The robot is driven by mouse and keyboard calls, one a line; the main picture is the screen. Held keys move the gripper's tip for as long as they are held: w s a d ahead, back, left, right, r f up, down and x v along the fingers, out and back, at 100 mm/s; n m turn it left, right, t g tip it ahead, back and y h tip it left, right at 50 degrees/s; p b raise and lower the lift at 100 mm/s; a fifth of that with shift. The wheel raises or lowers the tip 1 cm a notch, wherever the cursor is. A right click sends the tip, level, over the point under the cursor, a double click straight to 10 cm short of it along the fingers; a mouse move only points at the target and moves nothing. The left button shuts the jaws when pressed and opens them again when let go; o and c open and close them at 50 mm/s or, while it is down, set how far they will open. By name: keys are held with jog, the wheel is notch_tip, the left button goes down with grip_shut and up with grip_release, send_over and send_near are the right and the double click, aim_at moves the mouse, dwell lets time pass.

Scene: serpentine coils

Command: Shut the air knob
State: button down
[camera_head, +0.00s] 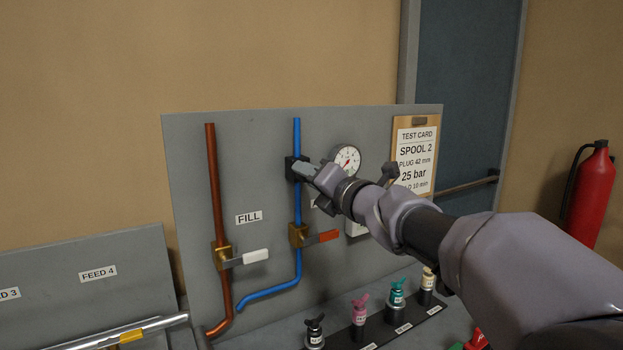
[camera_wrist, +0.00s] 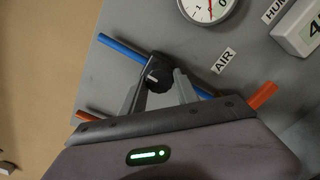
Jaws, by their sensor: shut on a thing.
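The black air knob (camera_head: 290,169) sits on the blue pipe (camera_head: 297,139) on the upright grey panel. It also shows in the wrist view (camera_wrist: 156,71), with the AIR label (camera_wrist: 223,60) to its right. My gripper (camera_head: 304,171) reaches it from the right. In the wrist view my gripper (camera_wrist: 160,84) has one finger on each side of the knob and is shut on it. The fingers hide part of the knob, so its exact turn is hard to tell. The head view shows the AIR label mostly hidden behind my gripper.
A pressure gauge (camera_head: 346,160) is close to my gripper. Below, a valve with an orange handle (camera_head: 324,237) and one with a white handle (camera_head: 256,256) stick out. Several small capped fittings (camera_head: 359,312) stand along the bottom. A fire extinguisher (camera_head: 590,195) is at the right.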

jog(key=shift+n, duration=0.3)
jog(key=c, duration=0.9)
grip_release()
jog(key=p+v, duration=0.3)
jog(key=v, duration=1.4)
jog(key=shift+s+d, duration=0.2)
